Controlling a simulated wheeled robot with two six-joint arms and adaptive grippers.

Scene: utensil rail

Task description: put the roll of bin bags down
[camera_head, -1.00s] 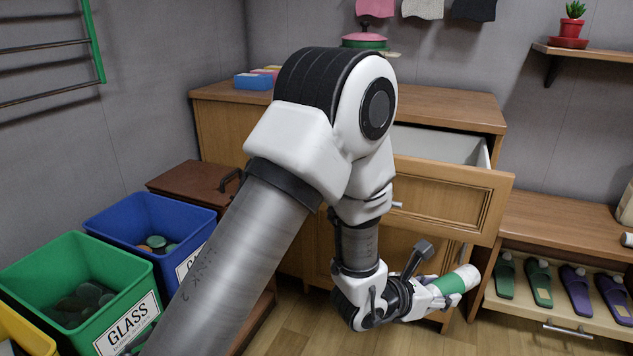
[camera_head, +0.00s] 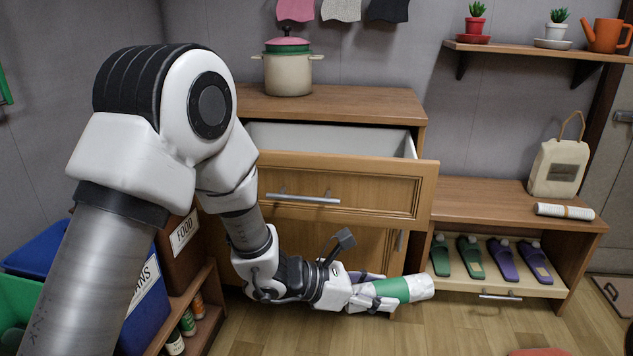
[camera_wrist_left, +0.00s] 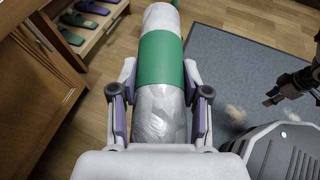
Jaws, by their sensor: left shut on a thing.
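The roll of bin bags (camera_head: 405,289) is a whitish silver cylinder with a green band. My left gripper (camera_head: 375,292) is shut on it near one end, and the roll sticks out past the fingertips. In the left wrist view the roll (camera_wrist_left: 161,60) lies lengthwise between the two purple-padded fingers (camera_wrist_left: 160,115), held in the air above the floor. A dark, jointed part at the right edge of the left wrist view looks like my right gripper (camera_wrist_left: 285,90); its jaw state is unclear.
An open drawer (camera_head: 345,188) juts from the wooden cabinet. Right of it a low bench (camera_head: 475,197) holds a bag (camera_head: 558,167) and a rolled paper (camera_head: 563,211), with slippers (camera_head: 503,258) on its lower shelf. A dark mat (camera_wrist_left: 235,70) lies on the wooden floor.

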